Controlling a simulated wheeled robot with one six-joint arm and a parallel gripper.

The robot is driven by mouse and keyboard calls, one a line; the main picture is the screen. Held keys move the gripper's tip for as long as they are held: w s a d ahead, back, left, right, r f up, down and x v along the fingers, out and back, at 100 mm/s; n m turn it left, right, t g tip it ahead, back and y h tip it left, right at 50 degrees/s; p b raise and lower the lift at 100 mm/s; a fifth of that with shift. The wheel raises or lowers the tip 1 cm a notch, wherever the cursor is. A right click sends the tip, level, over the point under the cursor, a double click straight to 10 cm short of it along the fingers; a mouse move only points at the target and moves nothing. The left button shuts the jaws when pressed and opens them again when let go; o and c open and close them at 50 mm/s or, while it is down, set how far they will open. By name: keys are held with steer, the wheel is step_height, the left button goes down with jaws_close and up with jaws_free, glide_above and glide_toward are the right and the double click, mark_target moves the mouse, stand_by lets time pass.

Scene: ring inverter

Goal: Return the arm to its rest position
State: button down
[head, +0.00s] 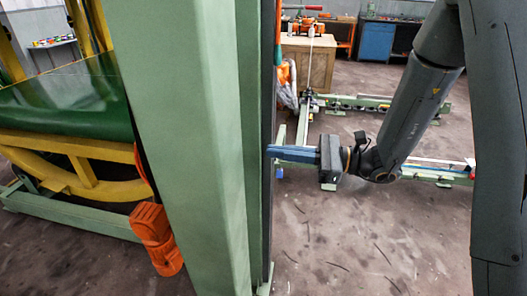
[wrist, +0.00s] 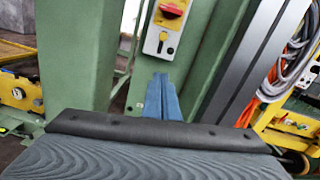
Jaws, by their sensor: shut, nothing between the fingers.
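My gripper (head: 270,151) is in the head view, at the end of my dark grey arm, which reaches in from the right. Its blue fingers point left, with their tips at the right edge of the green column. The fingers also show in the wrist view (wrist: 163,88), lying together with nothing between them. In the wrist view they point toward a pale control box with a red and yellow switch (wrist: 172,10). I cannot tell whether the tips touch anything. The arm is extended and bent at the wrist.
A wide green column (head: 185,120) fills the head view's middle. An orange part (head: 157,238) hangs left of it, by a green and yellow ring frame (head: 75,165). Cables (wrist: 300,50) hang at the wrist view's right. Clear floor (head: 350,245) lies below my gripper.

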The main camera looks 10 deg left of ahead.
steer(key=shift+d, duration=0.4)
steer(key=s+d+f+n+g+h+p, duration=0.1)
steer(key=s+d+f+n+g+h, duration=0.2)
steer(key=s, duration=0.4)
steer(key=s+d+f+n+g+h, duration=0.1)
steer(key=s+n+g+h, duration=0.1)
steer(key=s+n+h, duration=0.45)
steer(key=s+d+n+t+h+p, duration=0.1)
steer(key=d+n+t+h, duration=0.3)
steer(key=d, duration=1.3)
steer(key=s+f+n+h, duration=0.1)
steer(key=n+h, duration=0.2)
steer(key=h, duration=0.2)
steer(key=shift+s, duration=0.4)
